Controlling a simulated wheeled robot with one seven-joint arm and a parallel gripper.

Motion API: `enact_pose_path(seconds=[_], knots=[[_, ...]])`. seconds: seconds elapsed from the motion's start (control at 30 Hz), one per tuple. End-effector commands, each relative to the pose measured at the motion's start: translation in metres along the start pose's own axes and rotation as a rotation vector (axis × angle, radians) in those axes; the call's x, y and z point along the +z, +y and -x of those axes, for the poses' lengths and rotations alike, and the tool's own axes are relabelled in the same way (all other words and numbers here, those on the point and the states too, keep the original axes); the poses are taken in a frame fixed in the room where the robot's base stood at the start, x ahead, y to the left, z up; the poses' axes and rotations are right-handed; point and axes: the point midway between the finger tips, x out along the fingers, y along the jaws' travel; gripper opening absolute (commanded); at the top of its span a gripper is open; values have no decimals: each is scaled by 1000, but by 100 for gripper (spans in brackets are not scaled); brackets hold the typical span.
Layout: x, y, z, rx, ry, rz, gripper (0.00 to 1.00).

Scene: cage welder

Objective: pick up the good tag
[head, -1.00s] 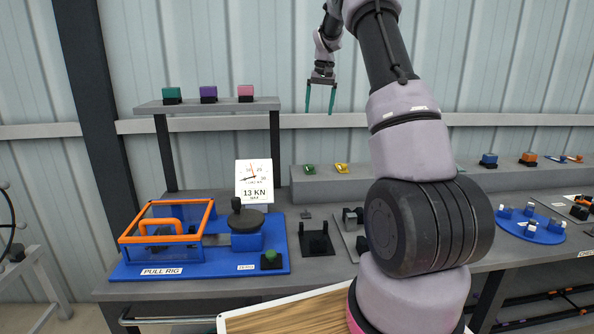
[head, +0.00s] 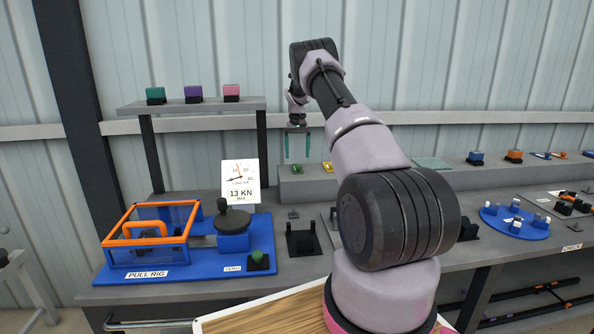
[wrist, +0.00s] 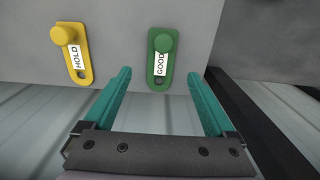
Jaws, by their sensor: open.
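The good tag (wrist: 161,58) is a green rounded plate with a round green knob, a hole and a white GOOD label. In the wrist view it is at top centre, ahead of the gap between my fingers and touching neither. In the head view the good tag (head: 297,169) is small, on a grey raised ledge. My gripper (head: 297,160) is open and empty, fingers pointing down, above the ledge close to the tag. Its teal fingers also show in the wrist view (wrist: 160,78). The yellow HOLD tag (wrist: 74,55) lies to the left there, and right of the green tag in the head view (head: 327,167).
The tags lie on the grey ledge (head: 345,180) at the back of the bench. A shelf (head: 190,106) with several coloured blocks stands to the left. The gauge sign (head: 240,185) and blue pull rig (head: 175,250) are in front of it. My arm hides part of the bench.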

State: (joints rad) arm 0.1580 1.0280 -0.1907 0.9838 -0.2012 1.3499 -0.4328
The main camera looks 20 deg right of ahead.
Motion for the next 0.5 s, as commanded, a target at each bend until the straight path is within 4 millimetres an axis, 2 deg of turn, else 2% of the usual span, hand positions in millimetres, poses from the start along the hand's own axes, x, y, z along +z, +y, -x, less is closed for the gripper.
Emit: enact_pose_path(seconds=[0.3, 0.5], knots=[[-3, -2, -42, 0, -3, 1, 90], [-4, -2, -50, 0, 0, 0, 90]])
